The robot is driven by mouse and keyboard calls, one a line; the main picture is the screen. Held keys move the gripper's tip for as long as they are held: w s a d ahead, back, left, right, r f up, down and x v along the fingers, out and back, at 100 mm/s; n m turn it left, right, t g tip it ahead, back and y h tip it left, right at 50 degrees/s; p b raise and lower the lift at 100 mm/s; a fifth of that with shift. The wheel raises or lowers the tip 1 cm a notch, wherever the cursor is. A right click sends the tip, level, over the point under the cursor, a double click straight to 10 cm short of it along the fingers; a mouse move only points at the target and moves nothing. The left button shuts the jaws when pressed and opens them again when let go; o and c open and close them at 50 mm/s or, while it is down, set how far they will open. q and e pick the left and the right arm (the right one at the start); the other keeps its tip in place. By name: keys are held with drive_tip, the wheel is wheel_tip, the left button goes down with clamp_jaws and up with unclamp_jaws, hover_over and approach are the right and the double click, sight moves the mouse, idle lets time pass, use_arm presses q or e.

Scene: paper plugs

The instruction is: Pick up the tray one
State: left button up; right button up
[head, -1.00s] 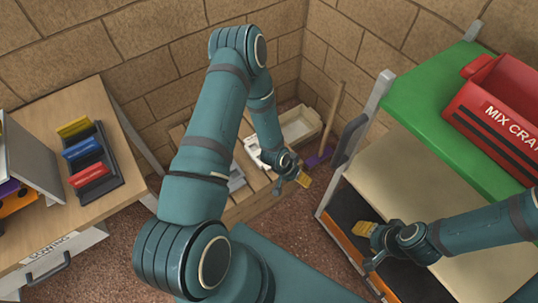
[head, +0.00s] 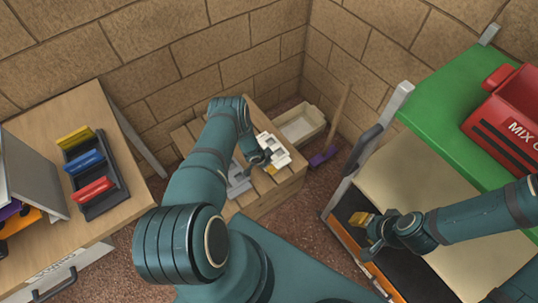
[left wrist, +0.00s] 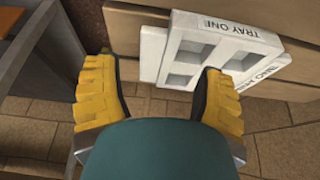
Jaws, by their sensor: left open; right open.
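The white tray (head: 274,151) lies on a slatted wooden platform in the head view. In the left wrist view the white tray (left wrist: 200,50) shows square openings and a "TRAY ONE" label. My left gripper (head: 268,168) is at the tray's near edge, partly hidden by its own wrist. In the left wrist view my left gripper (left wrist: 155,95) has its yellow fingers wide apart and nothing between them; the right finger overlaps the tray's edge. I cannot tell whether it touches. My right gripper (head: 361,219) is open over the dark lower shelf of the cart at right.
A grey tray (head: 238,181) lies beside the white one on the wooden platform (head: 285,183). A cream bin (head: 302,124) and a purple broom (head: 324,156) stand behind. A desk (head: 110,215) is at left.

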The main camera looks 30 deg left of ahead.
use_arm(q)
drive_tip(key=shift+b+x, duration=0.55)
drive_tip(key=shift+x, duration=0.65)
drive_tip(key=b+x, duration=0.2)
drive_tip(key=x, duration=0.1)
drive_tip(key=shift+w+d+f+b, duration=0.1)
drive_tip(key=shift+w+d+b, duration=0.05)
drive_tip(key=shift+b, duration=0.2)
drive_tip(key=shift+w+d+f+b, duration=0.1)
drive_tip(key=shift+w+f+b, duration=0.2)
drive_tip(key=shift+f+b, duration=0.35)
drive_tip(key=shift+r, duration=0.1)
drive_tip(key=c, duration=1.1)
